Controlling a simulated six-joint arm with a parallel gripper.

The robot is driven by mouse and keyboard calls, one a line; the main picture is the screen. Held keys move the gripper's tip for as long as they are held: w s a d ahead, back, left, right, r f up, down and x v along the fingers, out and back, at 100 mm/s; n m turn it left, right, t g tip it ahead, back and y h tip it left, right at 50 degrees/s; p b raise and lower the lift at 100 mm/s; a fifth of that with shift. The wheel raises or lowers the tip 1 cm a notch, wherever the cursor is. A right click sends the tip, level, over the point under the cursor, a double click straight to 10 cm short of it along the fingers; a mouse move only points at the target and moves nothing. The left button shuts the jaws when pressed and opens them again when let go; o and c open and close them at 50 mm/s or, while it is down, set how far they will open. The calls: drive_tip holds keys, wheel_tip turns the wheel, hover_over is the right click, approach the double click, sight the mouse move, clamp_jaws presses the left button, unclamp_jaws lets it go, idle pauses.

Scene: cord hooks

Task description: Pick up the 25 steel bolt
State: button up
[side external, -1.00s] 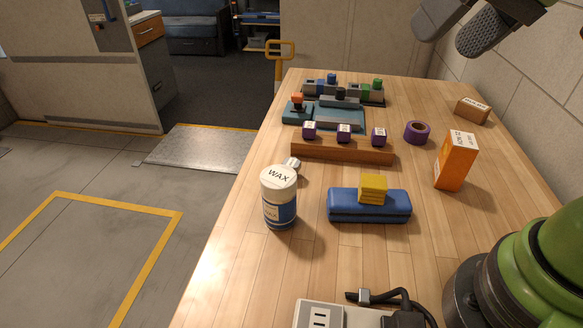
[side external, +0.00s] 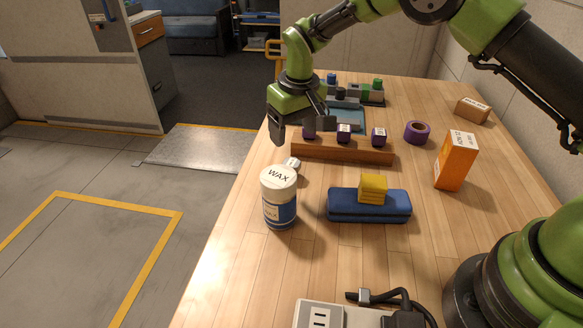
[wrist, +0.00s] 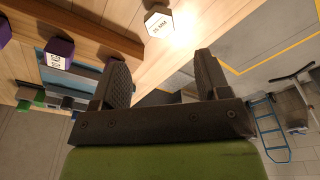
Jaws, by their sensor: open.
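The steel bolt shows in the wrist view as a pale hexagonal head (wrist: 158,22) labelled "25 MM", on the wooden table near its edge. In the side view the bolt (side external: 291,163) is a small silver piece behind the wax can, which partly hides it. My gripper (side external: 299,132) is above and behind the bolt in the side view, near the left end of the wooden rack. In the wrist view the gripper (wrist: 162,75) is open, with nothing between the fingers. The bolt head lies beyond the fingertips, apart from them.
The white and blue wax can (side external: 279,205) stands close in front of the bolt. The wooden rack (side external: 345,152) with purple labelled blocks is just behind it. A blue case (side external: 369,207) with a yellow block (side external: 373,188) lies to the right. The table's left edge is near.

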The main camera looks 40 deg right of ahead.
sight(292, 163)
drive_tip(key=f, duration=0.9)
drive_tip(key=shift+w+f, duration=0.3)
drive_tip(key=shift+w, duration=0.05)
drive_tip(key=c, duration=1.1)
